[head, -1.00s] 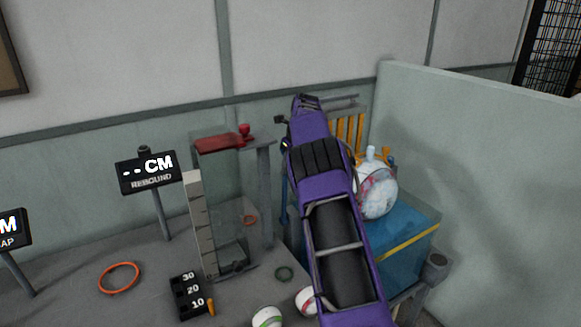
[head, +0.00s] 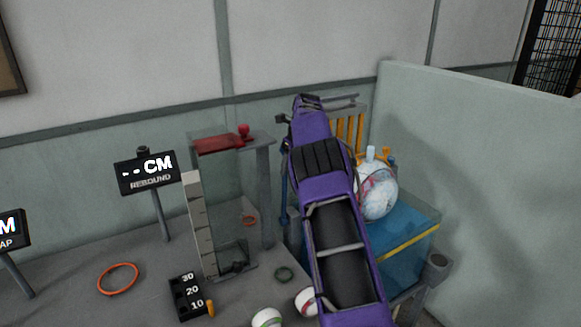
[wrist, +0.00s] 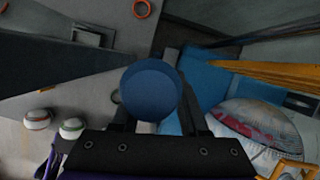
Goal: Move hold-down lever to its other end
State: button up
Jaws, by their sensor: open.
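A round blue knob (wrist: 150,92) sits large in the middle of the wrist view, in line with the gap between the fingers of my gripper (wrist: 156,112). The fingers are open, on either side of the knob's lower part; contact cannot be told. The knob seems to belong to a blue lever (head: 284,205), upright at the left of the press in the head view, partly behind my purple arm. I take this for the hold-down lever. A white patterned ball (head: 378,195) is on the blue press bed (head: 405,228); it also shows in the wrist view (wrist: 258,130).
A frame with a red plate and red knob (head: 222,142) stands left of the arm. A stepped scale column (head: 199,225) and number block (head: 187,296) are in front. Baseballs (head: 267,317) lie at the table front. A pale partition (head: 490,180) bounds the right.

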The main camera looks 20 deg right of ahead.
jog(key=v, duration=1.7)
jog(key=shift+r, duration=0.2)
jog(key=shift+s+d, duration=0.1)
